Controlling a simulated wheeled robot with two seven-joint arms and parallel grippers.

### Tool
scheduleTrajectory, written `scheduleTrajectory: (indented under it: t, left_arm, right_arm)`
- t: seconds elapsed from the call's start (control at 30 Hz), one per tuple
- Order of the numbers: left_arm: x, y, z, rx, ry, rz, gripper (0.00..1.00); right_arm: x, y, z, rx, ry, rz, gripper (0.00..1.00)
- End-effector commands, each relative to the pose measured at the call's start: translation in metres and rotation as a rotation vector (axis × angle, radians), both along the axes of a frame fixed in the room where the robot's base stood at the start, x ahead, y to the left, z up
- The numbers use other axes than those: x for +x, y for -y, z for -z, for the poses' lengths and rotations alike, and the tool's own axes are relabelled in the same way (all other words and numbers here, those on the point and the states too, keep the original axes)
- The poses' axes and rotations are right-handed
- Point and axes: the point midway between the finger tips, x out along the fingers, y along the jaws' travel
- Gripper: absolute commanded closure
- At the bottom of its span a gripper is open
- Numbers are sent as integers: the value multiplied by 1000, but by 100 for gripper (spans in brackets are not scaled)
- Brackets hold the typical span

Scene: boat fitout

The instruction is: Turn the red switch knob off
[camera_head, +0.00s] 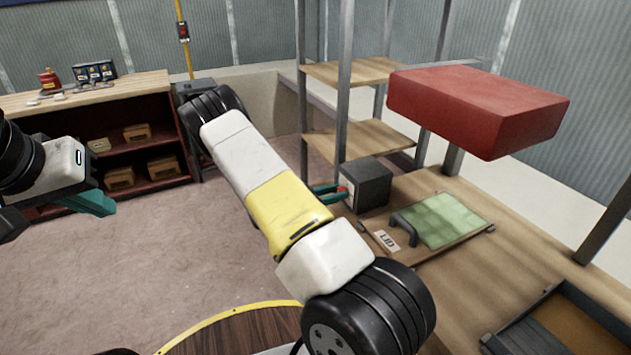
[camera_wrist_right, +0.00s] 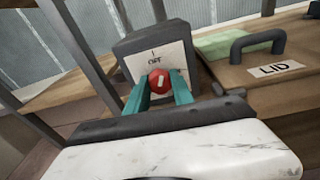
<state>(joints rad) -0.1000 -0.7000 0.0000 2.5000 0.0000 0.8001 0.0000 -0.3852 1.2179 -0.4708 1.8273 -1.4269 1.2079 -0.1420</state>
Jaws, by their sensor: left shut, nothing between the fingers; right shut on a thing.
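The red switch knob (camera_wrist_right: 158,81) sits on the white front plate of a dark grey switch box (camera_wrist_right: 150,40). In the right wrist view the plate has a mark and a word above the knob that seems to read OFF. A white line shows on the knob, slightly tilted. My right gripper (camera_wrist_right: 160,93) has its green fingers on both sides of the knob and is shut on it. In the head view the box (camera_head: 368,187) stands on the wooden bench, and my right arm partly hides the gripper (camera_head: 335,193). My left gripper (camera_head: 104,203) is shut and empty at the left.
A lid (camera_head: 405,262) labelled LID with a dark handle and green panel lies right of the box. A large red block (camera_head: 478,103) shows above the bench. A metal-framed shelf (camera_head: 360,138) stands behind. A dark red cabinet (camera_head: 150,150) is at the back left. Open floor lies between.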

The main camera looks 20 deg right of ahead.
Motion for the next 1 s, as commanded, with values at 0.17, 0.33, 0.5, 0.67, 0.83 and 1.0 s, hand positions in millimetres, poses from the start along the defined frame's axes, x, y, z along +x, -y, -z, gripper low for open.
scheduleTrajectory:
  t: [0.17,0.33,0.5,0.67,0.83,1.0]
  left_arm:
    - [0,0,0,0,0,0,100]
    - [0,0,0,0,0,0,100]
    - [0,0,0,0,0,0,100]
    - [0,0,0,0,0,0,100]
    - [0,0,0,0,0,0,100]
    - [0,0,0,0,0,0,100]
  right_arm:
    - [1,-1,0,-12,-154,-2,100]
    - [2,-1,0,-21,-282,-3,100]
    - [3,-1,0,-29,-374,-2,100]
    - [3,-1,0,-33,-431,-3,100]
    - [3,-1,0,-36,-461,-3,100]
    - [3,-1,0,-37,-469,-4,100]
